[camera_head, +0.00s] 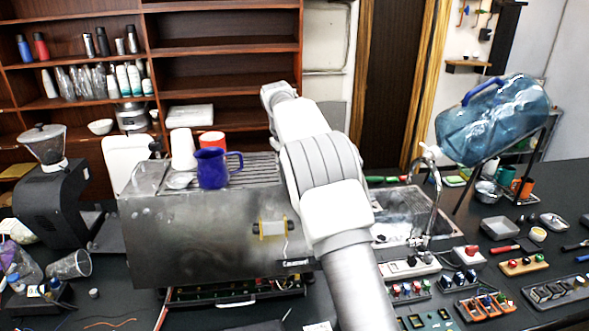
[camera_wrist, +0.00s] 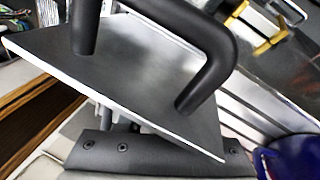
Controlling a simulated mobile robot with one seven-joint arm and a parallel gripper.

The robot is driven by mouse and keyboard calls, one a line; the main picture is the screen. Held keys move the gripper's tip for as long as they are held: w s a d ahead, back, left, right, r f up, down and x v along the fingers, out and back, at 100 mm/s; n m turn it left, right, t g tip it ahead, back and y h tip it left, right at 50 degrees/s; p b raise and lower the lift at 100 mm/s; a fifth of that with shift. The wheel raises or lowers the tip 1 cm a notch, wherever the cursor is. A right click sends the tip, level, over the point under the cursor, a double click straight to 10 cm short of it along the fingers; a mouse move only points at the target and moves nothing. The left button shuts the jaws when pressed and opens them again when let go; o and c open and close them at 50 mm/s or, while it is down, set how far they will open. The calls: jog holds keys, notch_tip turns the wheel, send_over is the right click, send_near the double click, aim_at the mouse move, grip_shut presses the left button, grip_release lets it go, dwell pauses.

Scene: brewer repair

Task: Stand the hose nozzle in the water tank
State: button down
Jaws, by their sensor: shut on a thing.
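The steel brewer (camera_head: 200,240) stands on the dark bench, with a blue mug (camera_head: 212,168) on its slatted top. The mug also shows at the lower right of the wrist view (camera_wrist: 292,158). I cannot make out the hose nozzle or an opening of the water tank. In the wrist view, my gripper (camera_wrist: 150,152) is shut on a dark flat panel (camera_wrist: 130,65) with a white edge and a bent black handle (camera_wrist: 205,45). The panel is tilted and covers much of that view. The fingertips are hidden, and my arm hides the gripper in the head view.
A white cup (camera_head: 182,148) and a red cup stand by the mug. A grinder (camera_head: 52,195) is at the left. A sink tap (camera_head: 432,190) and a large blue bottle (camera_head: 492,120) on a stand are at the right. Small switch boxes and tools crowd the right bench.

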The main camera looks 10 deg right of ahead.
jog(key=shift+c, duration=2.4)
grip_release()
jog(key=shift+f, duration=0.1)
